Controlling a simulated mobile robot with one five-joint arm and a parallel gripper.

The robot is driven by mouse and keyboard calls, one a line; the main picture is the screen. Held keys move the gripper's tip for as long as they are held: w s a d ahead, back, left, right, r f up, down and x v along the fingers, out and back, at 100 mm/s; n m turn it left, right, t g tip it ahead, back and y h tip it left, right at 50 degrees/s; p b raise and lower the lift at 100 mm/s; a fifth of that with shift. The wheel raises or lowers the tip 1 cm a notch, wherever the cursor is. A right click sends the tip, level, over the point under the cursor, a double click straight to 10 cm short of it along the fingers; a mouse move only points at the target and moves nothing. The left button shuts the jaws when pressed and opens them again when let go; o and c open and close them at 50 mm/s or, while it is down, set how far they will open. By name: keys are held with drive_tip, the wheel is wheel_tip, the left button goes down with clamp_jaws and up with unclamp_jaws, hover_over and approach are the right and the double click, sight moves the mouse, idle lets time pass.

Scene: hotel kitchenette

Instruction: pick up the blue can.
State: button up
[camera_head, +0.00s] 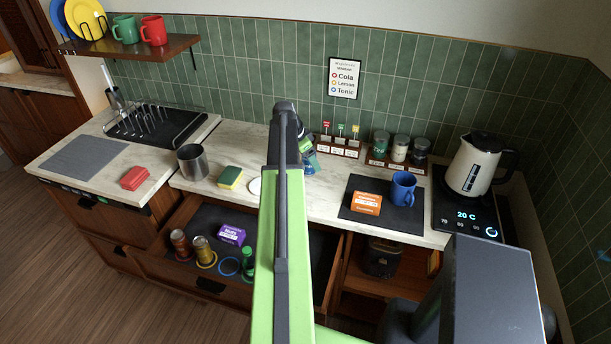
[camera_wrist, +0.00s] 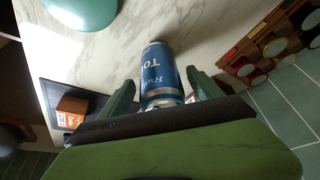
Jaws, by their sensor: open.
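The blue can (camera_wrist: 157,72) lies along the middle of the wrist view, with white lettering on its side. It is on the pale marble counter, between the two green fingers of my gripper (camera_wrist: 164,88). The fingers are apart, with a gap on each side of the can. In the head view my gripper (camera_head: 303,143) is over the counter near the back wall. A small part of the blue can (camera_head: 311,166) shows just beside and below it; my arm hides the rest.
A small sign stand (camera_head: 338,148) and a rack of jars (camera_head: 397,150) stand behind. To the right are an orange box (camera_head: 367,203), a blue mug (camera_head: 403,188) and a kettle (camera_head: 474,163). Below, an open drawer (camera_head: 150,262) holds cans, a purple box and a green bottle.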

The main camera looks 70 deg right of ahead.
drive_tip(key=b+x, duration=0.1)
drive_tip(key=x, duration=0.2)
drive_tip(key=shift+w, duration=0.1)
drive_tip(key=shift+r, duration=0.2)
drive_tip(key=shift+a, duration=0.1)
clamp_jaws()
